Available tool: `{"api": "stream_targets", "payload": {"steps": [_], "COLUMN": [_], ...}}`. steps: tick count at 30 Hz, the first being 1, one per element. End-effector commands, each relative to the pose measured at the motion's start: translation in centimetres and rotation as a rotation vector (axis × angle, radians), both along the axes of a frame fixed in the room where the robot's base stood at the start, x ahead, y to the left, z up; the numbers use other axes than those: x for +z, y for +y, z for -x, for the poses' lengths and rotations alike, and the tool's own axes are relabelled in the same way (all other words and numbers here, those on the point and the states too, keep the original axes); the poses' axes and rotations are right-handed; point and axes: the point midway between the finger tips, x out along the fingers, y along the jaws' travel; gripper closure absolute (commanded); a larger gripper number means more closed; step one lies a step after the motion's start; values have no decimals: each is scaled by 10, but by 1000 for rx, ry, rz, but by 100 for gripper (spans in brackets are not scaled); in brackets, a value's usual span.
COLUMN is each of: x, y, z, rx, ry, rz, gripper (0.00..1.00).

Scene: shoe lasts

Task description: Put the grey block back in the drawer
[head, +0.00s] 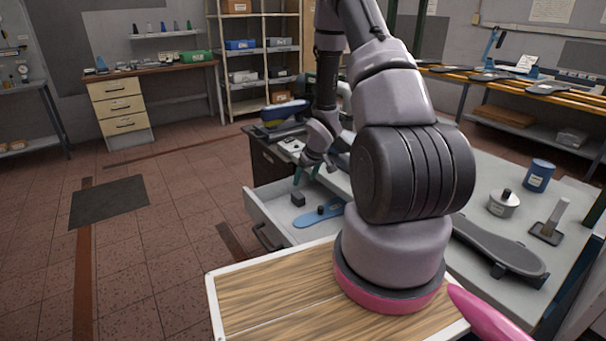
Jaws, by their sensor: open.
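The drawer (268,217) is pulled open from the workbench, with its light grey front wall and dark handle toward the left. A small dark grey block (298,199) shows within the drawer's outline and looks to rest on its floor. My gripper (307,174) points down above the drawer, with green fingertips spread apart and nothing visible between them. The block shows just below the left fingertip, apart from it. The exact height of the gripper over the block cannot be told. My arm hides part of the bench behind the drawer.
A blue flat piece with a dark knob (320,216) lies in the drawer beside the block. Open tiled floor lies left.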

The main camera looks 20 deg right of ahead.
Motion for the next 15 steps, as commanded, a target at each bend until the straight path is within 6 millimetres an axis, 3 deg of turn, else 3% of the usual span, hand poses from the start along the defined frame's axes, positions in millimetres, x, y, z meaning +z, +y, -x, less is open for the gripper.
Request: {"api": "stream_targets", "payload": {"steps": [5,8,11,15], "x": [5,18,50,113], "y": [0,-2,-4,-7], "z": [1,-2,-7,-8], "rx": [-2,-14,-46,-114], "ry": [0,-8,-22,-47], "rz": [1,11,31,59], "gripper": [26,26,26,26]}}
